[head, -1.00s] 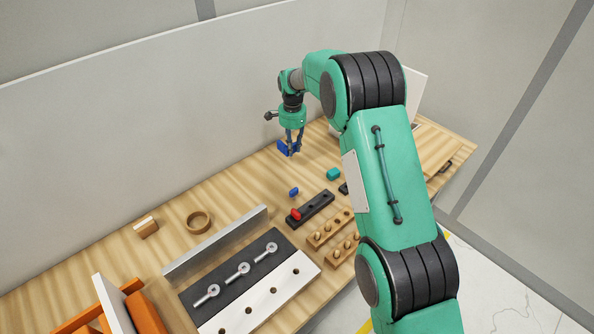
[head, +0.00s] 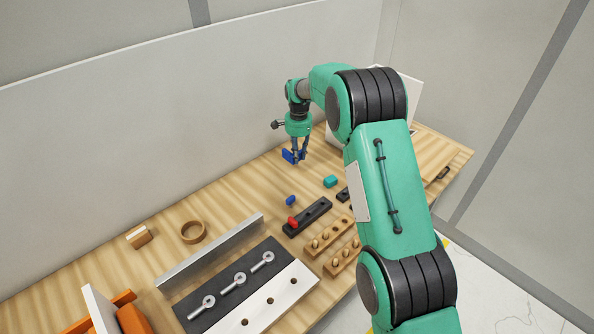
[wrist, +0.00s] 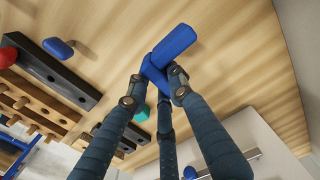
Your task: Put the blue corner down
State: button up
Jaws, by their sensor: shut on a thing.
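The blue corner (wrist: 174,48) is an angled blue piece gripped between the fingers in the wrist view. In the head view the blue corner (head: 288,156) shows at the fingertips, near the back of the wooden table. My gripper (head: 297,155) is shut on it and points down; its fingers (wrist: 160,80) close around the piece in the wrist view. I cannot tell from these frames whether the corner touches the table top (head: 235,195).
A small blue piece (head: 290,200), a teal block (head: 330,181) and a dark rail with a red knob (head: 292,221) lie nearer. Wooden peg racks (head: 325,238), a wooden ring (head: 193,231) and a metal fence (head: 212,252) are also there. Table left of the gripper is clear.

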aim_at(298, 175)
jog(key=shift+f, duration=1.9)
jog(key=shift+f+b, duration=0.35)
jog(key=shift+f, duration=1.55)
jog(key=shift+f, duration=0.1)
jog(key=o, duration=0.8)
notch_tip(298, 175, up, 11)
jog(key=shift+f+p, duration=0.2)
jog(key=shift+p, duration=0.4)
jog(key=shift+r, duration=0.8)
